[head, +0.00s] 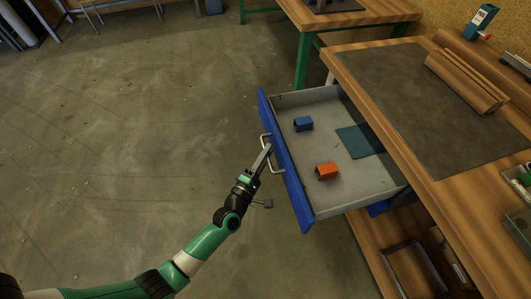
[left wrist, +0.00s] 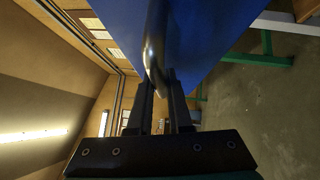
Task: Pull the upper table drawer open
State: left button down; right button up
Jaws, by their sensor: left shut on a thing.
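The upper table drawer (head: 341,195) stands pulled out from under the wooden table (head: 349,68), with its grey inside in view. Its blue front (head: 283,165) faces left and carries a metal handle (head: 277,169). My left gripper (head: 267,151) is at the handle and shut on it. In the left wrist view, the handle (left wrist: 155,45) runs between the fingers of my left gripper (left wrist: 160,88), close to the blue drawer front (left wrist: 205,35). My right gripper is in neither view.
A blue block (head: 303,124), an orange block (head: 327,171) and a flat teal piece (head: 358,141) lie in the drawer. Below it shows part of another blue drawer (head: 379,208). Wooden boards (head: 466,80) lie on the tabletop. The concrete floor (head: 130,130) left of the drawer is clear.

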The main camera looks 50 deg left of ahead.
pick_arm(q)
jog(key=c, duration=0.8)
grip_release()
jog(key=shift+c, duration=0.2)
jog(key=p+v, duration=0.2)
jog(key=v, duration=0.9)
jog(key=shift+s, duration=0.3)
